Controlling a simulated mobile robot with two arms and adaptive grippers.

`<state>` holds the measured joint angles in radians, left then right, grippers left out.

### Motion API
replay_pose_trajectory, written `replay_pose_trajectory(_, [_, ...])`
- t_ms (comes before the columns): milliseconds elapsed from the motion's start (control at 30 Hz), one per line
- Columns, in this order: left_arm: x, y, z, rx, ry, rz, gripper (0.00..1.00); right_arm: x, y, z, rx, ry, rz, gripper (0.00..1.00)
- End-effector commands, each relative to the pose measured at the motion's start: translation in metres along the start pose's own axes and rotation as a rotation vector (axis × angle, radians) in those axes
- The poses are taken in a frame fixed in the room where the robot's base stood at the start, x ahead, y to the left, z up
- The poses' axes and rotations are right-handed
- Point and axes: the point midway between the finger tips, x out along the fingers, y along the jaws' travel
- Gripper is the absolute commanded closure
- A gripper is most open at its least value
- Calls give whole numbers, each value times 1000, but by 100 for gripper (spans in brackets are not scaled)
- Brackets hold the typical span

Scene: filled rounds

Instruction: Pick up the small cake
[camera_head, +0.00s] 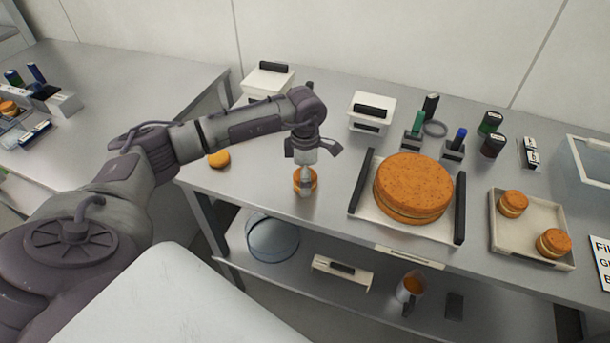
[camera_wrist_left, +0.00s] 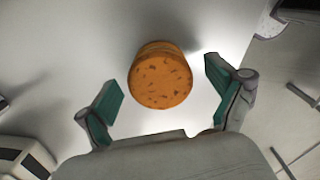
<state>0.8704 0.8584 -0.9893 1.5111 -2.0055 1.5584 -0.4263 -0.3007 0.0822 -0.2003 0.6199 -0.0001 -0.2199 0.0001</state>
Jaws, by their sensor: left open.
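A small orange-brown cake (camera_head: 298,177) stands on the worktop left of the large cake, partly hidden behind my left gripper (camera_head: 305,184). In the left wrist view the same small cake (camera_wrist_left: 161,80) shows between and slightly beyond the green pads of my open left gripper (camera_wrist_left: 167,92), with a gap on either side. The gripper holds nothing. Another small cake (camera_head: 219,159) sits near the worktop's left edge. Two more small cakes lie on a tray at right, one at the back (camera_head: 513,203) and one in front (camera_head: 553,242). My right gripper is out of view.
The large cake (camera_head: 413,187) rests on a board with black handles, right of my gripper. The tray (camera_head: 503,243) is further right. White boxes (camera_head: 371,125), markers and jars (camera_head: 491,122) line the back. Bare worktop (camera_head: 255,190) lies left of the cake.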

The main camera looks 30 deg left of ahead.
Motion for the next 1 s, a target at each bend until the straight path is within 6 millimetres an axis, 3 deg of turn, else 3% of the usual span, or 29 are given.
replay_pose_trajectory(133, [11, 0, 0, 0, 0, -1, 7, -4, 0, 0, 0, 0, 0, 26])
replay_pose_trajectory(367, [12, 0, 0, 0, 0, 0, 9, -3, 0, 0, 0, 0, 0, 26])
replay_pose_trajectory(633, [12, 0, 0, 0, 0, 0, 51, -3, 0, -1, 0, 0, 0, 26])
replay_pose_trajectory(1000, [10, 0, 0, 0, -1, 2, 51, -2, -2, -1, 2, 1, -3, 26])
